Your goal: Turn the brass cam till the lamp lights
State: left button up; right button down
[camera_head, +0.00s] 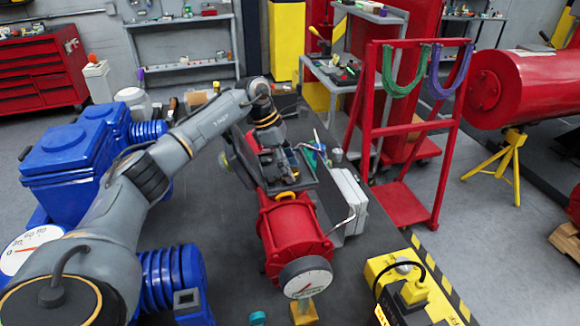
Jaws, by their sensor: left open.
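My left arm reaches in from the left, and its dark gripper (280,172) hangs over the actuator, just behind the red actuator body (290,235). The gripper is open; its fingertips are small and partly lost against dark parts. A small yellow curved piece (286,196) sits on top of the red body, in front of the gripper; I cannot tell whether it is the brass cam. A round dial (305,278) faces forward on the body. I cannot make out a lit lamp. My right gripper is not in view.
Blue motor housings (65,160) stand at the left, close to my arm. A yellow box (410,285) with a black cable sits at the front right. A red rack (410,130) with hoses stands behind at the right. The grey floor (500,245) at the right is clear.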

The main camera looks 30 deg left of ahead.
pick_arm(q)
jog(key=v, duration=1.1)
jog(key=shift+r, duration=0.25)
jog(key=shift+a, duration=0.1)
